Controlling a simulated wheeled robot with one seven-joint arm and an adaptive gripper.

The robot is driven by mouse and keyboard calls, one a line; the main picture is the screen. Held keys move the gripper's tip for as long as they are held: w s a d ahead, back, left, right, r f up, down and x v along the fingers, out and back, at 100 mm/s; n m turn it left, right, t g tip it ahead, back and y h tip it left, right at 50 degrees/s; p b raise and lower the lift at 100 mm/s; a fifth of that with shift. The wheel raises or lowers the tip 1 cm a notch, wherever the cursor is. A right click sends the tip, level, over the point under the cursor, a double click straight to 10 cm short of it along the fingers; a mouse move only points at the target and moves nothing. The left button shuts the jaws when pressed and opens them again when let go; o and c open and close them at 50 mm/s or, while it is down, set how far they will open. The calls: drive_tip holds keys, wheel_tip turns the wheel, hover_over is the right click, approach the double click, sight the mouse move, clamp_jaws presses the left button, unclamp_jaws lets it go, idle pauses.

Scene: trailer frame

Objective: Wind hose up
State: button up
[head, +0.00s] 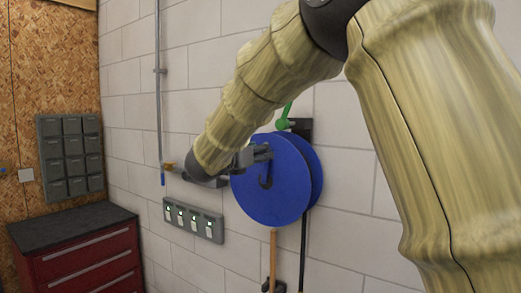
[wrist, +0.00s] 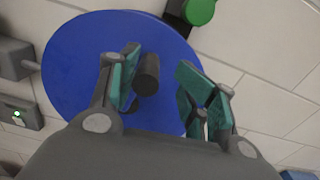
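The blue round hose reel (head: 275,195) is mounted on the pale block wall; it also fills the upper middle of the wrist view (wrist: 80,65). A dark crank handle (wrist: 147,75) sticks out from its face. My gripper (wrist: 159,62) is open, with its teal-padded fingers spread in front of the reel. The handle appears between the fingers, closer to the left one; I cannot tell whether they touch. In the head view my gripper (head: 263,153) is at the reel's upper left face. A dark hose (head: 304,250) hangs below the reel.
A green part (head: 285,115) on a dark bracket sits above the reel. A grey switch panel (head: 193,219) is at lower left of it. A red drawer cabinet (head: 85,262) and grey wall bins (head: 70,155) stand further left. A wooden pole (head: 272,258) stands below the reel.

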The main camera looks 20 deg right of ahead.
drive_tip(key=w+d, duration=0.1)
drive_tip(key=w+d+p, duration=0.1)
drive_tip(key=w, duration=0.1)
drive_tip(key=w+d, duration=0.1)
drive_tip(key=w, duration=0.1)
drive_tip(key=shift+f, duration=0.3)
drive_tip(key=shift+s+r, duration=0.15)
drive_tip(key=shift+s, duration=0.2)
drive_tip(key=shift+c, duration=1)
drive_tip(key=c, duration=0.3)
drive_tip(key=shift+w+f, duration=0.2)
drive_tip(key=shift+w, duration=0.1)
clamp_jaws()
